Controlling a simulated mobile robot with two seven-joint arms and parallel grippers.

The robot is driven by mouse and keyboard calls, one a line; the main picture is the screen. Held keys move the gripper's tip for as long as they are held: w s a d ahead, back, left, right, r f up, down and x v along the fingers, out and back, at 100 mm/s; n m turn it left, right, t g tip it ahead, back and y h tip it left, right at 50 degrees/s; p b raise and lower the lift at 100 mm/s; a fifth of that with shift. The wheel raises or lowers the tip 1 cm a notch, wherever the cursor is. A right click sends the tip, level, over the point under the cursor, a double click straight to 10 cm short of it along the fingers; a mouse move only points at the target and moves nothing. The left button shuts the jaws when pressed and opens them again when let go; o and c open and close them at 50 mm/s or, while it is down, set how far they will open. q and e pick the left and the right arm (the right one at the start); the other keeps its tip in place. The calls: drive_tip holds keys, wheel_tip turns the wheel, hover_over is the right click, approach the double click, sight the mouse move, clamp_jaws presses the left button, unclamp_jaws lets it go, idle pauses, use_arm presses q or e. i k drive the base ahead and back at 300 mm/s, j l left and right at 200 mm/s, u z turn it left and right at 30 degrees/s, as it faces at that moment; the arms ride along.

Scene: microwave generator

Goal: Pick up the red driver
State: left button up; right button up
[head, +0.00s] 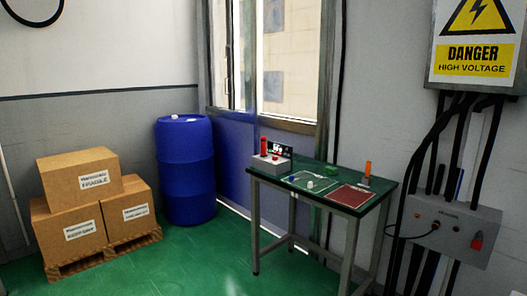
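A green-topped table (377,202) stands right of centre in the head view. Near its right back edge an upright tool with an orange-red handle (368,168) stands above a small grey base. At the table's left end, a small upright red cylinder (263,145) stands at a grey control box (268,164). Both are too small to tell for certain which is the red driver. Neither of my grippers shows in this view.
A red mat (350,197) and a pale-outlined area with small parts (309,184) lie on the table. A grey wall box (450,228) with cables is close on the right. A blue barrel (186,170) and cartons (80,182) stand left. Green floor in front is clear.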

sight(264, 139)
drive_tip(key=i+j, duration=0.15)
drive_tip(key=i, duration=0.8)
drive_tip(key=j+u, duration=0.05)
